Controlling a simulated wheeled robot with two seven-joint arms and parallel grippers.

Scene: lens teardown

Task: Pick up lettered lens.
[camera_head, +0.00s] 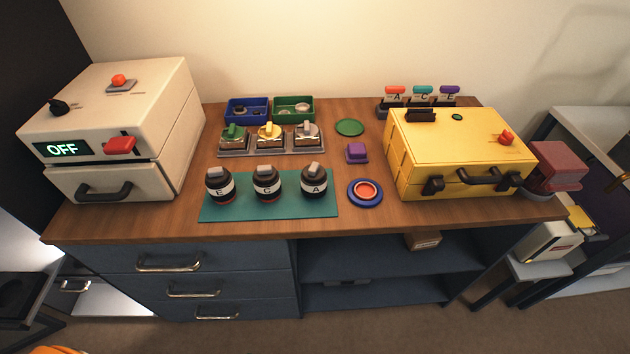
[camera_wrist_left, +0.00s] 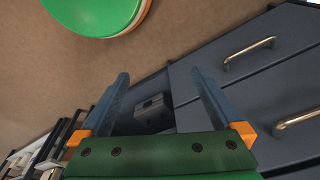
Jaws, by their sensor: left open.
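Three dark lettered lenses stand upright in a row on a teal mat (camera_head: 240,209) on the wooden worktop. The lens marked E (camera_head: 220,186) is on the left, the lens marked C (camera_head: 266,184) in the middle and the lens marked A (camera_head: 314,183) on the right. Each has a white band with its letter and a grey knob on top. My left gripper (camera_wrist_left: 158,85) is open and empty in the left wrist view, with floor and cabinet drawers beyond it. No lens shows in that view. My right gripper is in neither view.
A white machine reading OFF (camera_head: 110,130) stands at the left, a yellow case (camera_head: 455,150) at the right. Behind the mat are coloured knobs on stands (camera_head: 269,133) and a blue tray (camera_head: 247,109). A blue-red disc (camera_head: 365,192) lies right of the mat.

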